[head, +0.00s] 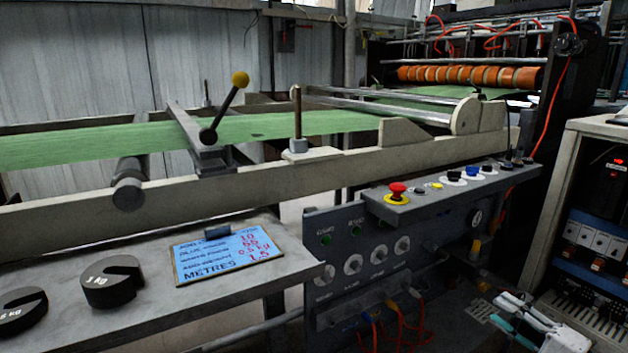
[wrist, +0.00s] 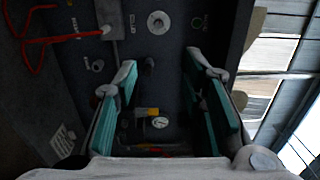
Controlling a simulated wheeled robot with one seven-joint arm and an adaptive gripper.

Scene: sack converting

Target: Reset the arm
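My gripper (head: 503,320) is at the lower right of the head view, low beside the control panel, with its two teal-padded fingers apart. The control panel (head: 335,238) carries knobs, green buttons and a red mushroom button (head: 398,190) on a yellow base. In the wrist view the panel (wrist: 180,50) shows upside down, with knobs and red cables. Most of my arm is out of the picture.
A shelf (head: 150,305) at the left holds black slotted weights (head: 112,282) and a blue sign (head: 222,254). Green web (head: 285,125) runs over the machine frame above. A black lever with a yellow ball (head: 240,79) stands up there. A cabinet (head: 590,140) stands close right of my gripper.

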